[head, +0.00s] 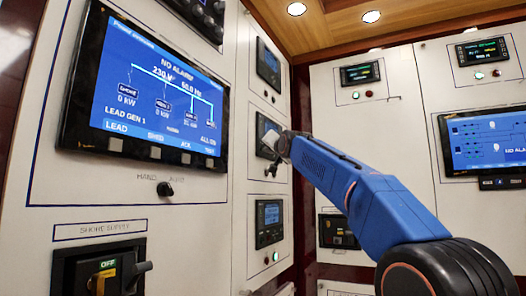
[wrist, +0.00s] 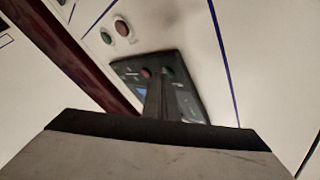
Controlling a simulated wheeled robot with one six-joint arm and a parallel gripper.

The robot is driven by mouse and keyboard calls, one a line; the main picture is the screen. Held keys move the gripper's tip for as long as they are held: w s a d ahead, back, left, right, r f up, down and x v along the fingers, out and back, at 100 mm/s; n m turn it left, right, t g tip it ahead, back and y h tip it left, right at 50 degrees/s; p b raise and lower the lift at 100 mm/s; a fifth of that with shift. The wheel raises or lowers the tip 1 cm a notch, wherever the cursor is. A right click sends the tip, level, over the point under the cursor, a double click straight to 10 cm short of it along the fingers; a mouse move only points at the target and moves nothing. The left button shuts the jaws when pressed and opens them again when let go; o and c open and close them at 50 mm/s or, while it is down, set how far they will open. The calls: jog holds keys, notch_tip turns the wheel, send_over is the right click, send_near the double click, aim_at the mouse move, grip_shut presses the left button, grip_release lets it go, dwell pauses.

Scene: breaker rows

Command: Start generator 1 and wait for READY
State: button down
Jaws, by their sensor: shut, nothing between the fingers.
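Three small controllers stand in a column on the narrow panel: upper (head: 268,65), middle (head: 263,135) and lower (head: 269,222). I cannot read which is generator 1, nor any READY text. My gripper (head: 271,168) is shut and empty beside the middle controller. In the wrist view its fingers (wrist: 157,90) cover part of a dark controller (wrist: 183,85) with red and green buttons. Contact cannot be told.
A HAND/AUTO knob (head: 166,189) and a shore supply breaker (head: 105,275) are on the left panel. A green button (wrist: 106,37) and a red button (wrist: 121,27) sit near the controller. Another screen (head: 490,138) is on the right wall.

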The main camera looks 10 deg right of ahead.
jog(key=shift+s+d, duration=0.45)
jog(key=shift+d, duration=0.2)
jog(key=shift+s+d, duration=0.1)
jog(key=shift+s+d, duration=0.7)
jog(key=shift+d, duration=0.25)
jog(key=shift+s+d, duration=0.7)
jog(key=shift+d, duration=0.25)
jog(key=s+d+f+n+g+h, duration=0.1)
jog(key=s+f+g, duration=0.4)
jog(key=s+f, duration=1.3)
jog(key=s+d+f+n+g+h, duration=0.1)
jog(key=s+d+f+n+g, duration=0.1)
jog(key=s+f, duration=1.6)
jog(key=s+d+f+n+g+h, duration=0.1)
jog(key=s+f+g, duration=0.6)
jog(key=s+f, duration=1.1)
notch_tip(320, 180, down, 15)
jog(key=shift+s+d+f+n+g, duration=0.2)
jog(key=shift+d+n+g, duration=0.1)
jog(key=shift+d+n, duration=0.65)
jog(key=shift+d+r, duration=0.1)
